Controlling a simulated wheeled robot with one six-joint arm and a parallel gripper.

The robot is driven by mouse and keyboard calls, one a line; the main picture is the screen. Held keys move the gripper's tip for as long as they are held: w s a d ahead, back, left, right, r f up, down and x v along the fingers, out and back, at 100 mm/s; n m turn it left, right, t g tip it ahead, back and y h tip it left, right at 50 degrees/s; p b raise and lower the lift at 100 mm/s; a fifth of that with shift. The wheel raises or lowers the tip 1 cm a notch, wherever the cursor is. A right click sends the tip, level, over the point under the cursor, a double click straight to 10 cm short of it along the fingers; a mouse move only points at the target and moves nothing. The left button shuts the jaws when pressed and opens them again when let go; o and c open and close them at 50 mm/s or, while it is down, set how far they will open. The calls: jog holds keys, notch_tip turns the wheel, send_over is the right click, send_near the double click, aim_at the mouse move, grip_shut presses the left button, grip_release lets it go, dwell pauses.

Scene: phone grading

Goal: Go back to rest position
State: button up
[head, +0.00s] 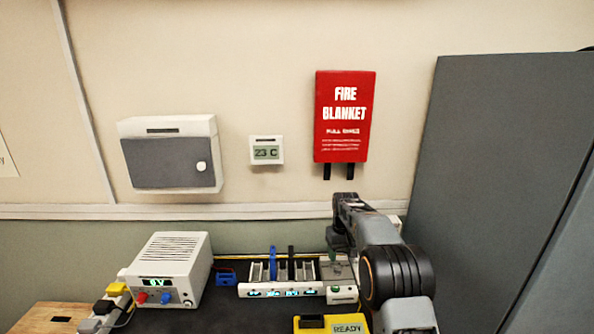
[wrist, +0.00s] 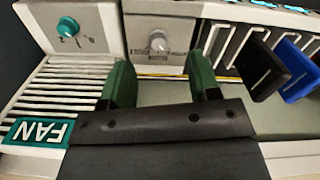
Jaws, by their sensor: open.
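My gripper (wrist: 161,85) is open in the wrist view, its two green fingers apart with nothing between them. It hangs over the bench, close to a panel with a grey knob (wrist: 158,42) and beside a slotted rack. In the head view my arm comes in from the right and bends down at the right end of the rack (head: 290,291); the fingers are small and partly hidden there. A blue slab (head: 273,263) and a black slab (head: 291,262) stand upright in the rack's slots.
A white power supply (head: 178,262) stands left of the rack. A yellow box marked READY (head: 312,324) is in front. A vented unit labelled FAN (wrist: 38,131) lies left of my gripper. A tall grey panel (head: 480,170) rises at right. A fire blanket (head: 344,115) hangs behind.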

jog(key=s+r+m+t, duration=0.1)
jog(key=s+r, duration=0.3)
jog(key=s, duration=1.2)
jog(key=s+r+m+t, duration=0.1)
jog(key=s+r+t, duration=0.2)
jog(key=s, duration=1.4)
jog(key=shift+s+a+r+m, duration=0.2)
jog(key=shift+r+m, duration=0.2)
jog(key=shift+r, duration=0.3)
